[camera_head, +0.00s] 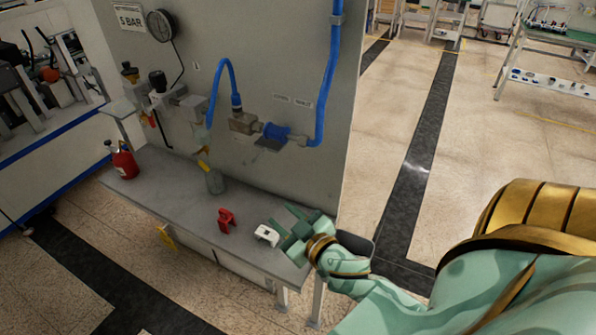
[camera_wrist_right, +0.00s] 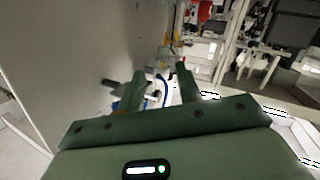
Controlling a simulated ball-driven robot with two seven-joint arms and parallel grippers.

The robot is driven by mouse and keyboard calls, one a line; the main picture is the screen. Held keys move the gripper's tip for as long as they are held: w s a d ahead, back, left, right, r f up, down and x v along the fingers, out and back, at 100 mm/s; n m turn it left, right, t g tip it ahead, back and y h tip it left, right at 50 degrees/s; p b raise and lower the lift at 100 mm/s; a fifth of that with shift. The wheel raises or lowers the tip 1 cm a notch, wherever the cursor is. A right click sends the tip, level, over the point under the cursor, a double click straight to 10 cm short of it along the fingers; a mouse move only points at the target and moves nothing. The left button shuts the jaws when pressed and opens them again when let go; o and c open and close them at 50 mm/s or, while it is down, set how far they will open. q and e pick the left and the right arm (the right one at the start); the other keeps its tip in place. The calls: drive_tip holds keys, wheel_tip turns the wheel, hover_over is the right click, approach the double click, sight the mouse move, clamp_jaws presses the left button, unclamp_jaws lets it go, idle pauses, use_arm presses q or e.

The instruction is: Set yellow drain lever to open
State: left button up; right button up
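A small yellow part (camera_head: 203,164) shows on the wall panel, just above a grey-green bottle (camera_head: 214,181) on the bench. A second yellow piece (camera_head: 166,237) hangs at the bench's front edge. I cannot tell for certain which is the drain lever, or its setting. My right gripper (camera_head: 284,223) is over the bench's right end, to the right of both yellow parts and apart from them. In the right wrist view my right gripper (camera_wrist_right: 160,88) has its fingers spread with nothing held between them. My left gripper is out of view.
The grey bench (camera_head: 180,191) carries a red bottle (camera_head: 124,163), a red clamp-like piece (camera_head: 226,219) and a white block (camera_head: 267,235) close to my right gripper. Blue hose (camera_head: 326,95) and fittings project from the panel (camera_head: 270,55). Open floor lies to the right.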

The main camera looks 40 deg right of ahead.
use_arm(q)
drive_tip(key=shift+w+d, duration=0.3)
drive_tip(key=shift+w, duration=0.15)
use_arm(e)
drive_tip(key=shift+s+d+f+g+h, duration=0.3)
drive_tip(key=shift+d+g+h, duration=0.3)
drive_tip(key=shift+h, duration=0.2)
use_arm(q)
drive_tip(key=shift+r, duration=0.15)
use_arm(e)
drive_tip(key=shift+r, duration=0.2)
